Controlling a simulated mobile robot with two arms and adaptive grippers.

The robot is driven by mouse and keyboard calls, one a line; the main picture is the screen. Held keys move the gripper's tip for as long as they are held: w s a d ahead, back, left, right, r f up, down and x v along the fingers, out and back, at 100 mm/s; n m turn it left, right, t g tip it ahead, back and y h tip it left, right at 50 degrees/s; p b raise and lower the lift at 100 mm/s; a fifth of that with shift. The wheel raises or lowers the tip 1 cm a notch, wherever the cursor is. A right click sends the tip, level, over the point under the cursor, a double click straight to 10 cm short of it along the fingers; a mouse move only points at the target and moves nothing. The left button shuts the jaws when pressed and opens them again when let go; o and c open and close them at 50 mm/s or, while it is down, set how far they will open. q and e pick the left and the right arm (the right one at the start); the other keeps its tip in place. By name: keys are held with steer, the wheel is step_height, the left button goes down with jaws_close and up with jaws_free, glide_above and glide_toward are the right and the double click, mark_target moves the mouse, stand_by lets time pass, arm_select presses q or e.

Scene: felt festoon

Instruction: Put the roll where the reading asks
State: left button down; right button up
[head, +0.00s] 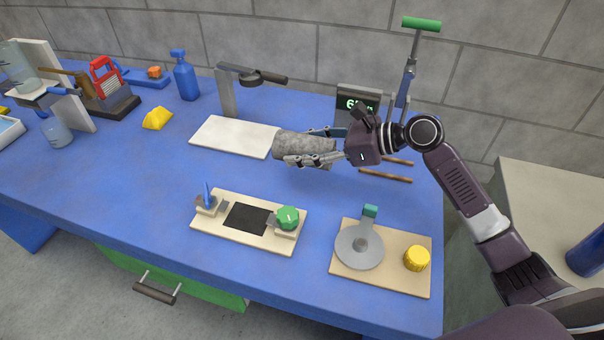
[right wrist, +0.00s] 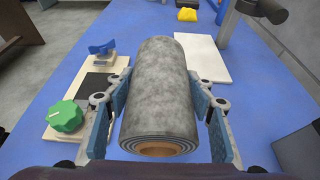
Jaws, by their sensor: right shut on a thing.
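The roll (head: 305,146) is grey and mottled, wound in layers around a brown core. It lies sideways in the jaws of my right gripper (head: 288,147), whose fingers press it from both sides. The right wrist view shows the roll (right wrist: 158,88) between the blue finger pads, its core end facing the camera. The roll is held over the right end of a white board (head: 232,136). Whether it touches the board is unclear. A dark display (head: 350,95) with green digits stands behind my right gripper. A "6" shows; the rest is hidden. My left gripper is out of view.
A board with a black pad (head: 246,218) and green knob (head: 288,217) lies in front. Right of it is a board with a grey disc (head: 359,247) and yellow knob (head: 417,258). Wooden rods (head: 385,177) lie beneath my arm. A magnifier stand (head: 226,92) rises behind the white board.

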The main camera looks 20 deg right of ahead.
mark_target(302, 184)
step_height(302, 184, down, 4)
steer(key=shift+r, duration=0.15)
step_height(302, 184, down, 4)
steer(key=shift+f, duration=0.2)
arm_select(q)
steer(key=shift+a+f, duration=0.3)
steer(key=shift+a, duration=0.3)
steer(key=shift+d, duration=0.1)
arm_select(e)
steer(key=shift+f, duration=0.1)
steer(key=o, duration=1.4)
arm_select(q)
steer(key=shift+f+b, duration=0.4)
steer(key=shift+b, duration=0.2)
arm_select(e)
steer(key=v, duration=1.2)
steer(key=shift+s, duration=0.1)
